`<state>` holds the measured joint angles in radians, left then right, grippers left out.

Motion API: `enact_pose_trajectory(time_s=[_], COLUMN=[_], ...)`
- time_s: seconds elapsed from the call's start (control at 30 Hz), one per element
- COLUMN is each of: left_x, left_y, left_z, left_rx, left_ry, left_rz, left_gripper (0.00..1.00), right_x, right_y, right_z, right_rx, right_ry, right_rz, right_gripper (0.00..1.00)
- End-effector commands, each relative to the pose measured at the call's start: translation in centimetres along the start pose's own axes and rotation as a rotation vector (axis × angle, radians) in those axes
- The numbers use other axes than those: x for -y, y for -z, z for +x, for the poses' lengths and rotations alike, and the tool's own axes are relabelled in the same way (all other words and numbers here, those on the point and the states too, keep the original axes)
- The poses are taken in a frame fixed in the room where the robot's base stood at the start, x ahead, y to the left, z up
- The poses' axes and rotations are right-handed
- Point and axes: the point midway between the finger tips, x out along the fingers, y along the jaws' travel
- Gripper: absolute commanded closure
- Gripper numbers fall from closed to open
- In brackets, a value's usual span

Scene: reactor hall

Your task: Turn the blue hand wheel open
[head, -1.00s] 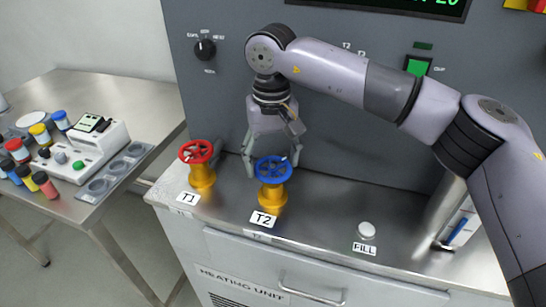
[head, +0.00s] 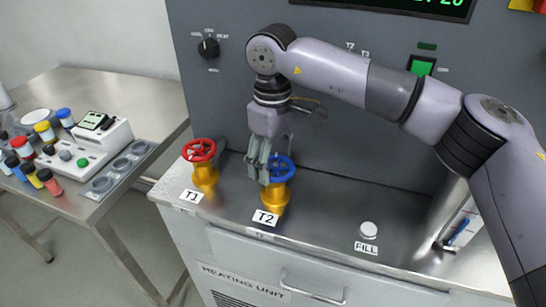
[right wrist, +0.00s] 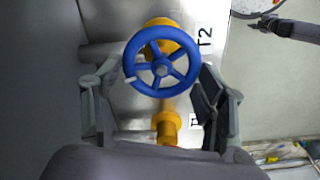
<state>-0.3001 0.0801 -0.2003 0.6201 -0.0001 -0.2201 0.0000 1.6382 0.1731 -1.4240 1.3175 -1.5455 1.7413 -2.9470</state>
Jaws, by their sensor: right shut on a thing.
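The blue hand wheel (head: 280,168) sits on a yellow valve body (head: 273,196) behind the T2 label. My right gripper (head: 264,172) points down at it and covers its left part in the head view. In the right wrist view the blue wheel (right wrist: 161,62) shows its spokes and a white mark on its rim. The fingers of my right gripper (right wrist: 158,105) stand on either side of the wheel, shut on it. A dark gripper-like part (right wrist: 268,24), seemingly my left gripper, shows at the upper right there; its jaws are unclear.
A red hand wheel (head: 199,150) on a yellow valve stands left of the blue one, by the T1 label. A round FILL cap (head: 368,229) lies to the right. The grey panel (head: 330,130) rises close behind. A side table (head: 110,85) holds bottles and a device.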

Motion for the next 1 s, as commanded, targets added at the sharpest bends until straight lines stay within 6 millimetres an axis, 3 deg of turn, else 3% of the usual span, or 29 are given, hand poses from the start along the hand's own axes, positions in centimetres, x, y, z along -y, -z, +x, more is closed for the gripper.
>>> enact_pose_trajectory(time_s=[0.6, 0.63, 0.9, 1.0], left_x=[0.01, 0.01, 0.01, 0.01], left_y=[0.01, 0.01, 0.02, 0.02], left_z=[-0.04, -0.04, -0.03, -0.02], left_rx=[0.0, 0.0, 0.0, 0.0], left_ry=[0.0, 0.0, 0.0, 0.0], left_rz=[0.0, 0.0, 0.0, 0.0], left_gripper=[0.6, 0.6, 0.6, 0.6], right_x=[-0.01, -0.01, 0.01, 0.01], right_y=[0.09, 0.08, 0.03, 0.02], right_z=[-0.19, -0.19, -0.08, -0.06], right_rx=[-0.005, -0.005, -0.002, -0.002], right_ry=[-0.001, -0.001, 0.0, 0.0], right_rz=[-0.038, -0.037, -0.037, -0.037], right_gripper=[0.62, 0.32, 0.14, 0.14])
